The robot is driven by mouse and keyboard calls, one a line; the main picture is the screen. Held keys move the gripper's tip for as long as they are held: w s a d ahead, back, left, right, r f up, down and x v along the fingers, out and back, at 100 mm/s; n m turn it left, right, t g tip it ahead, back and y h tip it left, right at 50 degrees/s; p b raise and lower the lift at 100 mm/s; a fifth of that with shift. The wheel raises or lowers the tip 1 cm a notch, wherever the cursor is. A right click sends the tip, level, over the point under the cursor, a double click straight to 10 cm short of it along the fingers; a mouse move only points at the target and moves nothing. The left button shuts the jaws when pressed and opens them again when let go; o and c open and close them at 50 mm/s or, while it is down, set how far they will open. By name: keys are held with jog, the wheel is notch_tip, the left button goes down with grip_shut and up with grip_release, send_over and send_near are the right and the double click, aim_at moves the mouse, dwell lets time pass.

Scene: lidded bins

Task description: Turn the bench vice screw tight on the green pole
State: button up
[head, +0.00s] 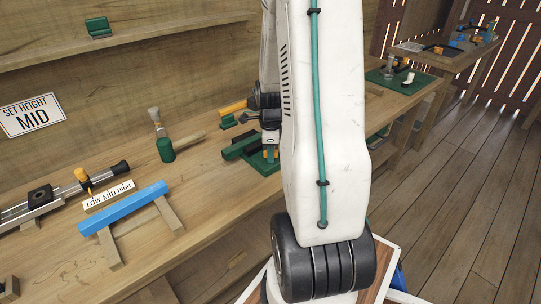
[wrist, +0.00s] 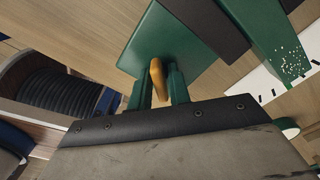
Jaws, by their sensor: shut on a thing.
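The green bench vice (head: 240,146) with dark jaw faces stands on the workbench, left of my arm in the head view. Its green body also fills the upper part of the wrist view (wrist: 172,52). My gripper (wrist: 157,77) is shut on an orange-yellow handle (wrist: 157,68), which stands between its two green fingers close to the vice body. In the head view my gripper (head: 270,152) points down at the right end of the vice. A green bar with pale specks (wrist: 268,35) runs beside a dark bar in the wrist view; I cannot tell whether it is the green pole.
A brush with a green base (head: 164,148), a blue bar (head: 124,208) on wooden legs and a rail with an orange knob (head: 82,176) lie left on the bench. A "SET HEIGHT MID" sign (head: 31,115) is on the wall. My arm hides the bench's middle.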

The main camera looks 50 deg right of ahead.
jog(key=m, duration=0.4)
dwell(0.3)
jog(key=m, duration=0.4)
jog(key=o, duration=0.6)
jog(key=shift+c, duration=0.2)
jog(key=shift+r, duration=2.5)
